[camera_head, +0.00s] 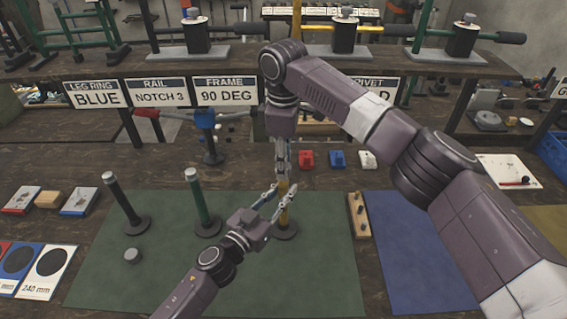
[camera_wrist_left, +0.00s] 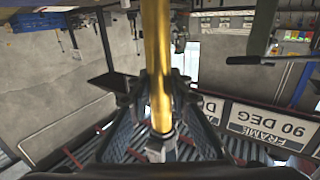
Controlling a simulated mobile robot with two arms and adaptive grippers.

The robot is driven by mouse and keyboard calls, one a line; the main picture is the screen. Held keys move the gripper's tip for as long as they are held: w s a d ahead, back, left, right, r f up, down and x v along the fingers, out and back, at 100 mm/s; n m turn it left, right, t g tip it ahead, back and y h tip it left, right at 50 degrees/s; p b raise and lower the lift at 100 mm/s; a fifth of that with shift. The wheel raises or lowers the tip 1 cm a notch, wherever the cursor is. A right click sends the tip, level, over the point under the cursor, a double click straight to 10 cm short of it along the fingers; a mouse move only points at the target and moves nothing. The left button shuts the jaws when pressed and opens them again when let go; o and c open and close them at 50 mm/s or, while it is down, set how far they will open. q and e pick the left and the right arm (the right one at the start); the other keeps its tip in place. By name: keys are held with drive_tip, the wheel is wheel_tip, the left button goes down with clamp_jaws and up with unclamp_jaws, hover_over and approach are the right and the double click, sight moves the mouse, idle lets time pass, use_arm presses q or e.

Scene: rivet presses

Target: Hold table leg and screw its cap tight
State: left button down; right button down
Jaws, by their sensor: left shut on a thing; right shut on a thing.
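A yellow table leg (camera_head: 284,217) stands upright on a round dark base on the green mat. My left gripper (camera_head: 273,203) comes in from the lower left and is shut around its shaft; the left wrist view also shows the yellow leg (camera_wrist_left: 157,55) between the fingers (camera_wrist_left: 157,100). My right gripper (camera_head: 282,180) points straight down over the top of the leg and is shut on its cap, which its fingers hide. A black leg (camera_head: 123,201) and a green leg (camera_head: 198,204), both with light grey caps on top, stand to the left.
A loose grey cap (camera_head: 132,256) lies on the green mat (camera_head: 165,280). A wooden block with dark pegs (camera_head: 358,215) sits right of the leg. Red, blue and white blocks (camera_head: 337,159) lie behind. A blue mat (camera_head: 415,265) is clear at right.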

drive_tip(key=m, duration=0.6)
drive_tip(key=shift+a, duration=0.1)
drive_tip(key=m, duration=0.5)
drive_tip(key=shift+m, duration=0.3)
drive_tip(key=c, duration=1.5)
unclamp_jaws()
drive_tip(key=shift+c, duration=0.2)
drive_tip(key=shift+r, duration=0.1)
drive_tip(key=shift+r, duration=2.15)
drive_tip(key=shift+c, duration=0.3)
